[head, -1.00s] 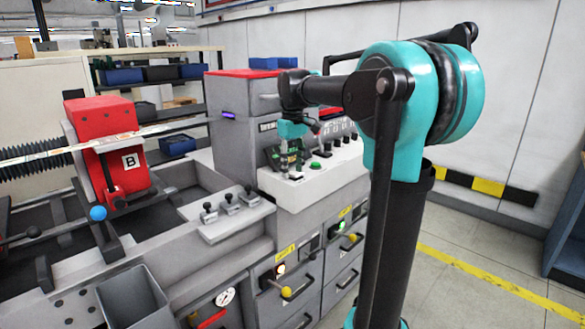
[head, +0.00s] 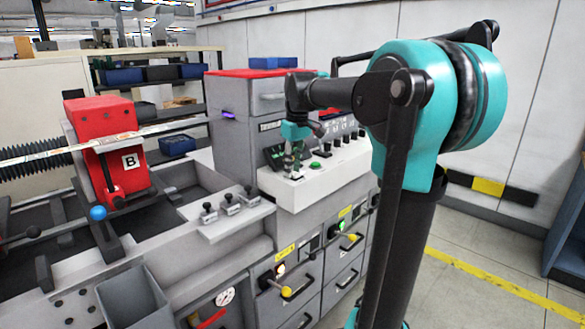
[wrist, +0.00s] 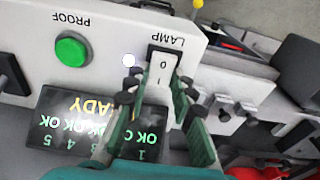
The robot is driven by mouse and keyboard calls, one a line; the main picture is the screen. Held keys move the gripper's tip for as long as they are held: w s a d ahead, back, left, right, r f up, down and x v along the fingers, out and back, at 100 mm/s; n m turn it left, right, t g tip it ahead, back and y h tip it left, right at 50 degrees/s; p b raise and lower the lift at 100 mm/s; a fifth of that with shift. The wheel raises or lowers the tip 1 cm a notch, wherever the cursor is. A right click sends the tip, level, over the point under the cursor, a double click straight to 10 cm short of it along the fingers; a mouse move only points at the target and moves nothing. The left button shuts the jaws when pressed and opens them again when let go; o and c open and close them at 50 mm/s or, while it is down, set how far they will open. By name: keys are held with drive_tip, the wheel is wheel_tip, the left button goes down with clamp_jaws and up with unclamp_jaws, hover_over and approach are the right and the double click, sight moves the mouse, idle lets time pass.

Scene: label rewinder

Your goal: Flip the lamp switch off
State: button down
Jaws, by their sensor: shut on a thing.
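The lamp switch (wrist: 163,62) is on a pale panel under the upside-down word LAMP in the wrist view. It has a dark end and a pale face with 0 and I marks. In the head view, my gripper (head: 294,172) points down at the front panel of the grey console. There the switch is too small and covered to make out. Whether the switch is on or off is unclear.
A green PROOF button (wrist: 71,50) and a lit screen (wrist: 75,118) with green OK text are close to the switch. A red block marked B (head: 118,150) stands at left.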

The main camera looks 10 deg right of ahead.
drive_tip(key=shift+s+d+t+y, duration=0.1)
drive_tip(key=shift+s+t+y, duration=0.05)
drive_tip(key=shift+t+y, duration=0.3)
drive_tip(key=shift+s+d+t+y, duration=0.1)
drive_tip(key=shift+t+y, duration=0.15)
drive_tip(key=shift+t, duration=0.3)
drive_tip(key=c, duration=1.3)
unclamp_jaws()
drive_tip(key=v, duration=1.2)
